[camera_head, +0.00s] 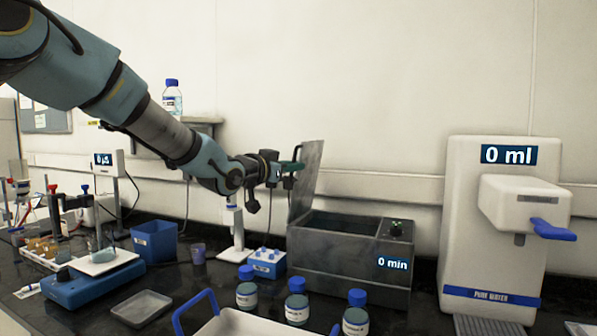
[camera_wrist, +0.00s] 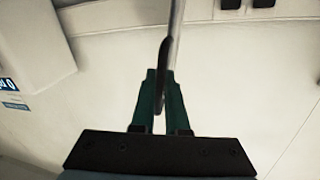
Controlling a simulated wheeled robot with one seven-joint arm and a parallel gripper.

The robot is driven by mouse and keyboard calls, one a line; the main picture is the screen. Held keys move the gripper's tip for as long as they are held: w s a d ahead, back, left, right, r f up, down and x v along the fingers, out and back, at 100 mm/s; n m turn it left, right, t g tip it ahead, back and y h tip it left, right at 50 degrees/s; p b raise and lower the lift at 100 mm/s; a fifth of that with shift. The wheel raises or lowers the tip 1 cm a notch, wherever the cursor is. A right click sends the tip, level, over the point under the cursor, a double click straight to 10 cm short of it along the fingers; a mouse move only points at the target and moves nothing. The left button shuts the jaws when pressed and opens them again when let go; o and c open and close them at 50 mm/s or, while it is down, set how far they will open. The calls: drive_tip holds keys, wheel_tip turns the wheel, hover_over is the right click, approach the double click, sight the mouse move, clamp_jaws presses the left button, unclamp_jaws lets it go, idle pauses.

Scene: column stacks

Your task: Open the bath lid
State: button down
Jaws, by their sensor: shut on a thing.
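The grey metal bath (camera_head: 335,262) stands on the dark bench right of centre, with a "0 min" display on its front. Its lid (camera_head: 307,180) stands up, close to vertical, at the bath's left side, and the basin shows open. My gripper (camera_head: 297,168) is at the lid's upper left part. In the wrist view the green fingers of my gripper (camera_wrist: 160,95) are shut on the dark lid handle (camera_wrist: 162,72). The lid (camera_wrist: 177,20) shows edge-on there as a thin grey strip. The contact between fingers and handle is partly hidden.
A white pure water dispenser (camera_head: 495,225) stands right of the bath. Several blue-capped bottles (camera_head: 297,302) and a white tray with blue handles (camera_head: 240,322) are in front. A blue bin (camera_head: 155,242) and a blue scale (camera_head: 95,284) are at left.

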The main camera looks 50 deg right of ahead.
drive_tip(key=shift+w+a+n+h+p, duration=0.1)
drive_tip(key=shift+w+a+n+p, duration=0.1)
drive_tip(key=shift+w+n, duration=0.55)
drive_tip(key=shift+w+a+n+h+p, duration=0.2)
drive_tip(key=shift+w+n, duration=0.25)
drive_tip(key=shift+w, duration=0.5)
drive_tip(key=shift+w+a+n+p, duration=0.15)
drive_tip(key=shift+w+a+n, duration=0.1)
drive_tip(key=shift+w+n, duration=0.5)
drive_tip(key=shift+w, duration=0.1)
drive_tip(key=c, duration=0.9)
unclamp_jaws()
drive_tip(key=shift+a, duration=0.1)
drive_tip(key=a+b, duration=0.1)
drive_tip(key=a, duration=0.2)
drive_tip(key=a+b, duration=0.1)
drive_tip(key=a, duration=0.3)
drive_tip(key=a+b, duration=0.1)
drive_tip(key=a, duration=0.2)
drive_tip(key=shift+s+a+f, duration=0.15)
drive_tip(key=shift+s+a, duration=0.1)
drive_tip(key=shift+a, duration=0.1)
